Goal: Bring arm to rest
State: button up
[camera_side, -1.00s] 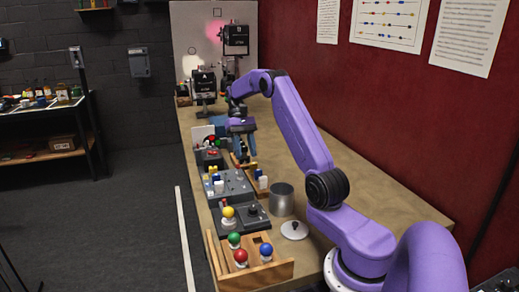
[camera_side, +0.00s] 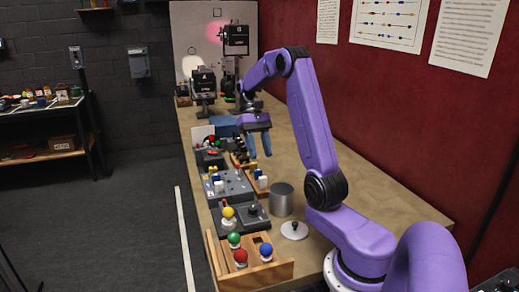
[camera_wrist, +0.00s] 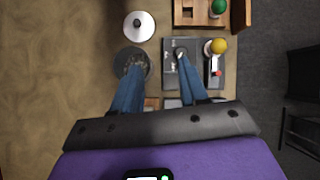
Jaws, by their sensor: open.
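My gripper (camera_side: 259,146) is open and empty, held in the air above the table (camera_side: 350,190). Its two blue fingers point down, and they also show in the wrist view (camera_wrist: 160,75). In the side view it hangs behind the grey button boxes and the metal can. My purple arm is bent, with its elbow raised.
A metal can (camera_side: 281,200) and a lid with a knob (camera_side: 294,230) stand near a grey box with a yellow ball (camera_side: 228,212). A wooden tray (camera_side: 282,271) holds green, red and blue balls. Lamps stand at the back. The table's right side is clear.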

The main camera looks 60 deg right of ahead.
dwell(0.3)
jog(key=s+a+n+t+h, duration=0.25)
jog(key=a+n+h, duration=0.25)
jog(key=a+n, duration=0.95)
jog(key=s+a+f+n+t, duration=0.3)
jog(key=s+a+n, duration=0.2)
jog(key=s+a, duration=0.7)
jog(key=s, duration=0.4)
jog(key=shift+s+a+y, duration=0.25)
jog(key=shift+s+y, duration=0.05)
